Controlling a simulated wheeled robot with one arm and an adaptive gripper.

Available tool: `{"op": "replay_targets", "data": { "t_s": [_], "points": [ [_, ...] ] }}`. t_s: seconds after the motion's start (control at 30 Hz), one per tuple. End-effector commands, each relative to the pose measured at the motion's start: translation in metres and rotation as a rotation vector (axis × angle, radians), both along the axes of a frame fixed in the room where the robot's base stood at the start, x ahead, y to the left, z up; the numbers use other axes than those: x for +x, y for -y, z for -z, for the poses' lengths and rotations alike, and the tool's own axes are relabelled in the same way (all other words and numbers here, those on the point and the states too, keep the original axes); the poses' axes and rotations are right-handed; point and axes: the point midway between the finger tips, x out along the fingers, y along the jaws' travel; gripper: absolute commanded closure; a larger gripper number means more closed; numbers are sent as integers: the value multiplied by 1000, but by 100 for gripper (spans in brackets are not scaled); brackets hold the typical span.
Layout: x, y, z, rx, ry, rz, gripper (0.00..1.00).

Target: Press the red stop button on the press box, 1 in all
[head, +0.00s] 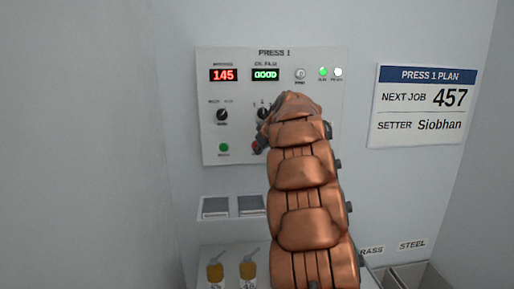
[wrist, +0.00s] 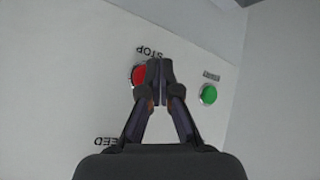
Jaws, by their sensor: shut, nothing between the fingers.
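The press box (head: 230,100) is a pale panel titled PRESS 1 on the back wall. In the wrist view its red stop button (wrist: 139,76) sits beside the label STOP, which appears upside down. My gripper (wrist: 160,64) is shut and empty, with its fingertips just right of the red button in that picture. I cannot tell whether they touch the button or the panel. In the head view my copper-coloured arm covers the lower right of the panel, and the stop button is mostly hidden there.
A green button (wrist: 208,94) is right of my fingers in the wrist view. The panel has a red display (head: 223,75), a green display (head: 265,74) and a dark knob (head: 222,115). A plan sign (head: 420,105) hangs right.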

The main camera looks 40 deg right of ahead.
Motion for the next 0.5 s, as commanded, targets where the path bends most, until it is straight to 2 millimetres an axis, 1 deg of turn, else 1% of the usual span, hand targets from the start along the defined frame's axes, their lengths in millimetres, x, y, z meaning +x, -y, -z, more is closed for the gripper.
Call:
{"op": "replay_targets", "data": {
  "t_s": [0.3,0.5],
  "points": [
    [7,5,1,1,0,-1,100],
    [7,5,0,0,-1,0,100]
  ]
}}
